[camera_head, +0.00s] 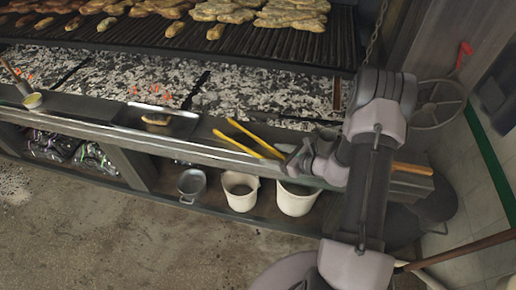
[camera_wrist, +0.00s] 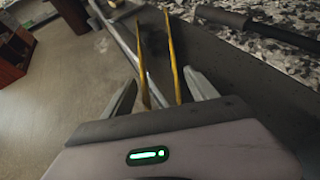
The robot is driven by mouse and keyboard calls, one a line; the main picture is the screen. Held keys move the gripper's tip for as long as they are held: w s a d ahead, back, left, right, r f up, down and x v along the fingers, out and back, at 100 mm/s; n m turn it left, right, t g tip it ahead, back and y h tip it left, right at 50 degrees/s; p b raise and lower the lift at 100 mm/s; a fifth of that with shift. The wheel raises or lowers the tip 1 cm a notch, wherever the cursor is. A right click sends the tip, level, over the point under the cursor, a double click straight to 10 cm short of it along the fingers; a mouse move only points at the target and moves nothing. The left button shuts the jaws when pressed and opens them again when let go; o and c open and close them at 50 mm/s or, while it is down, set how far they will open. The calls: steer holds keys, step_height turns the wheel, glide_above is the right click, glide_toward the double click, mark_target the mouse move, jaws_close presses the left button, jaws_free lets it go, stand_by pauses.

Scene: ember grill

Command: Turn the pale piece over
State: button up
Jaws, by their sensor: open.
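Several pale pieces of food (camera_head: 290,14) lie on the grill grate at the top of the head view, beside browner ones. I cannot tell which single one is the pale piece. A pair of yellow tongs (camera_head: 243,136) lies on the front ledge, its two arms spread apart. My gripper (camera_head: 290,156) is at the near end of the tongs, at the right of the ledge. In the wrist view my gripper (camera_wrist: 160,82) is open, and the two yellow arms of the tongs (camera_wrist: 173,52) run between its fingers. Contact cannot be seen.
A dark tray (camera_head: 185,122) with one browned piece (camera_head: 156,119) sits on the ledge. A small bowl of yellow liquid (camera_head: 32,101) with a brush is at the left. Ash and glowing coals (camera_head: 120,80) lie below the grate. Two white buckets (camera_head: 240,190) and a metal pot (camera_head: 192,184) stand underneath.

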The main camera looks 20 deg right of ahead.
steer(key=c, duration=0.7)
step_height(320, 180, up, 10)
steer(key=p, duration=0.6)
steer(key=c, duration=0.3)
